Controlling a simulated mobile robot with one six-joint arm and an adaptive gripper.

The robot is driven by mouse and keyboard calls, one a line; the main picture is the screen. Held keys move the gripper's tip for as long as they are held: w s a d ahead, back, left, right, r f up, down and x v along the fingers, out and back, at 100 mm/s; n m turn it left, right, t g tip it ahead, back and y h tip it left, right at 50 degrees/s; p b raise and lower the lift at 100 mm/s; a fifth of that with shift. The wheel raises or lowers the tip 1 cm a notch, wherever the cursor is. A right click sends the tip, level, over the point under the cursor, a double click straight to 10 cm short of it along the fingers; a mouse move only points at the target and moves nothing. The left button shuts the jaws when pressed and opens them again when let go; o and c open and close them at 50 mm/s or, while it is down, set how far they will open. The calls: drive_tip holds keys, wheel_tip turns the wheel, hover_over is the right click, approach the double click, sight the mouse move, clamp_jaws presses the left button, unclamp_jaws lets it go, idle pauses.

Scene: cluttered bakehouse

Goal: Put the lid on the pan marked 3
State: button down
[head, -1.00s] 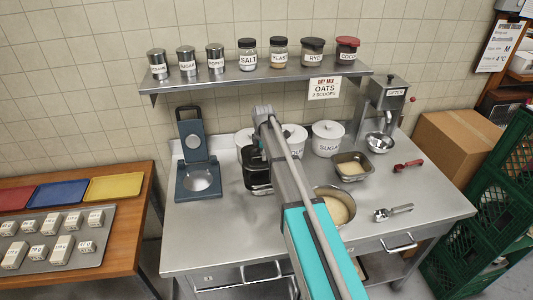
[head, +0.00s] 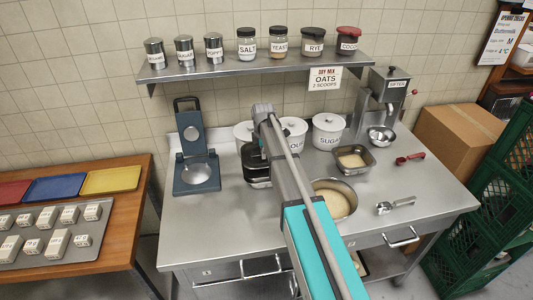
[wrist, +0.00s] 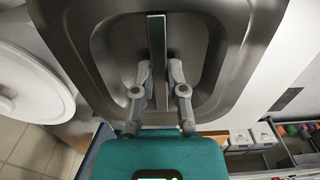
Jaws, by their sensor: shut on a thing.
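My gripper (wrist: 160,78) is shut on the upright bar handle (wrist: 157,40) of a dark grey lid (wrist: 215,60), which fills much of the wrist view. In the head view my gripper is hidden behind my arm. Dark, pan-like shapes (head: 256,172) show just left of my arm, above the steel bench. I cannot tell there which part is lid and which is pan, or whether they touch. No number 3 is readable on any pan.
A blue-grey hinged press (head: 197,173) stands open at left on the bench (head: 215,225). White canisters (head: 328,131) stand behind. A metal pan with pale contents (head: 354,160), a round bowl (head: 350,205), a metal scoop (head: 397,205) and a red-handled scoop (head: 410,158) lie to the right.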

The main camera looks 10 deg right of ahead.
drive_tip(key=shift+f+b, duration=0.55)
drive_tip(key=shift+f, duration=0.3)
drive_tip(key=shift+f+b, duration=1.65)
drive_tip(key=shift+b, duration=0.05)
idle(1.5)
drive_tip(key=c, duration=0.6)
unclamp_jaws()
drive_tip(key=shift+o, duration=0.3)
drive_tip(key=shift+o, duration=1.3)
drive_tip(key=shift+r, duration=0.15)
